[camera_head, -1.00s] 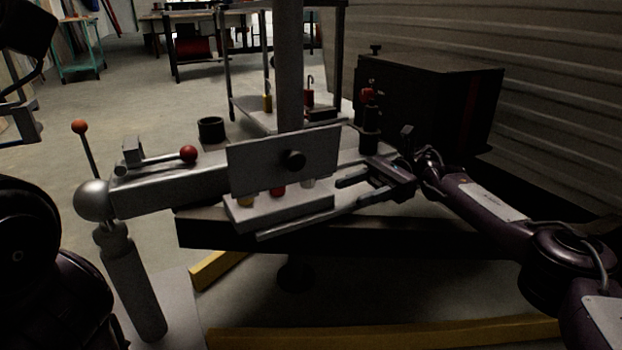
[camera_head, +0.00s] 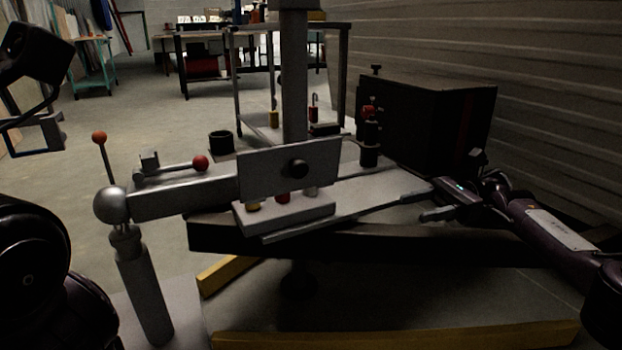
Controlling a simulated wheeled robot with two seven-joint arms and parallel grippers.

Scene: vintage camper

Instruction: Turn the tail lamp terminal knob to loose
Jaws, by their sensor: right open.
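A grey block (camera_head: 290,222) under a grey upright plate (camera_head: 262,178) carries small terminal knobs: a yellow one (camera_head: 253,207), a red one (camera_head: 283,198) and a pale one (camera_head: 310,191). A round black knob (camera_head: 298,168) sits on the plate's front. My right gripper (camera_head: 420,207) is open and empty, to the right of the block and apart from it.
A grey beam (camera_head: 180,197) ends in a ball (camera_head: 111,205) over an upright cylinder (camera_head: 144,295). A lever with a red ball (camera_head: 201,163) lies on it. A black box (camera_head: 427,130) stands behind my right gripper. A yellow bar (camera_head: 400,336) lies on the floor.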

